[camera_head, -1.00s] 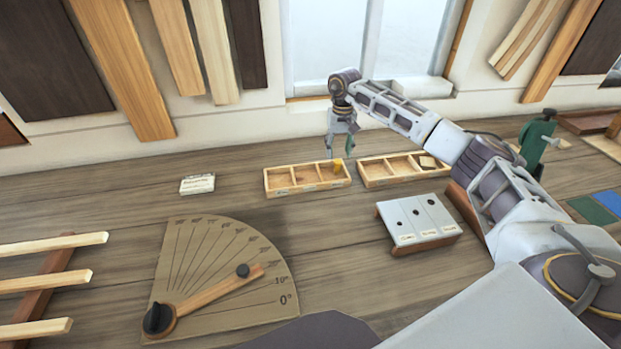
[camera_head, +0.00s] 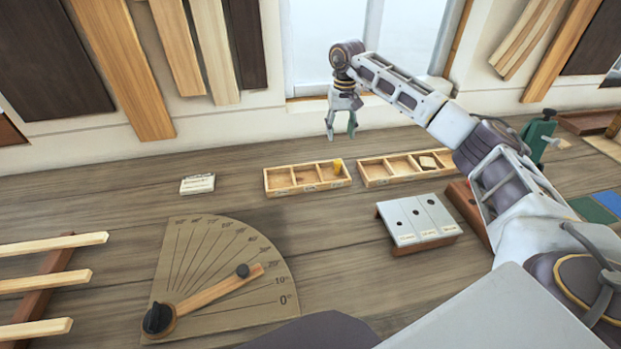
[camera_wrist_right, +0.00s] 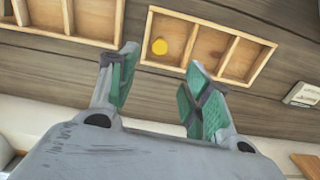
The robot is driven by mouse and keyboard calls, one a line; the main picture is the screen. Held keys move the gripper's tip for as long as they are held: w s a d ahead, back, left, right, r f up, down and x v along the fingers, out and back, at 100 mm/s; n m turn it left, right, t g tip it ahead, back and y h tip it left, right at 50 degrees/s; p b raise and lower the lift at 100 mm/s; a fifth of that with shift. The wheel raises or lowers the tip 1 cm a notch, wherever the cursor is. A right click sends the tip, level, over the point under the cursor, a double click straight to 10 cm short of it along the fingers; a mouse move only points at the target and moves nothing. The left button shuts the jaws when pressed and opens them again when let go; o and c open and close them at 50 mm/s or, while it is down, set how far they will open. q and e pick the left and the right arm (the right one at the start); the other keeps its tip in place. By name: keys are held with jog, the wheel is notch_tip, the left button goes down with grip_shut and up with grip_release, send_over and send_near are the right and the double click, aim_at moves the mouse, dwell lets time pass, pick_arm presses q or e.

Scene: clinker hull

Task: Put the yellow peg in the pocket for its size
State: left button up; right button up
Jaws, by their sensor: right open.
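The yellow peg (camera_head: 338,166) stands in the right-hand pocket of a three-pocket wooden tray (camera_head: 307,190). Its round end (camera_wrist_right: 159,46) shows in the right wrist view, inside the pocket at that picture's left end of the tray (camera_wrist_right: 205,80). The other two pockets look empty. My right gripper (camera_head: 341,134) is open and empty, raised above and behind the tray, apart from the peg. Its spread fingers (camera_wrist_right: 160,72) also show in the right wrist view. Small labels on the tray's front are too small to read. My left gripper is out of view.
A second wooden tray (camera_head: 406,181) with a small piece (camera_head: 428,162) in it stands just to the right. A grey block with holes (camera_head: 418,220) lies in front of it. A protractor board (camera_head: 215,260) and a small card (camera_head: 197,183) lie left. Bench between is clear.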

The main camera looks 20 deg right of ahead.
jog(key=shift+r, duration=2.3)
